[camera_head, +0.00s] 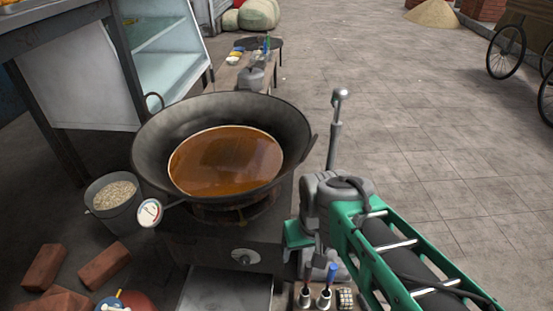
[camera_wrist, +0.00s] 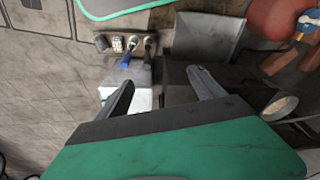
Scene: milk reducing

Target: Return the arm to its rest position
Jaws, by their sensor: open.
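My gripper (camera_wrist: 163,82) shows in the wrist view with its two dark fingers spread apart and nothing between them. The fingers lie over the area beside the stove, near a blue-handled valve (camera_wrist: 125,61). In the head view my green and grey arm (camera_head: 400,255) reaches in from the lower right, close to the right side of the stove (camera_head: 240,256). My fingers cannot be made out clearly there.
A wide black pan (camera_head: 150,140) of brown liquid sits on the stove. A grey bucket (camera_head: 112,202) and bricks (camera_head: 104,265) lie left. Paving further right is open.

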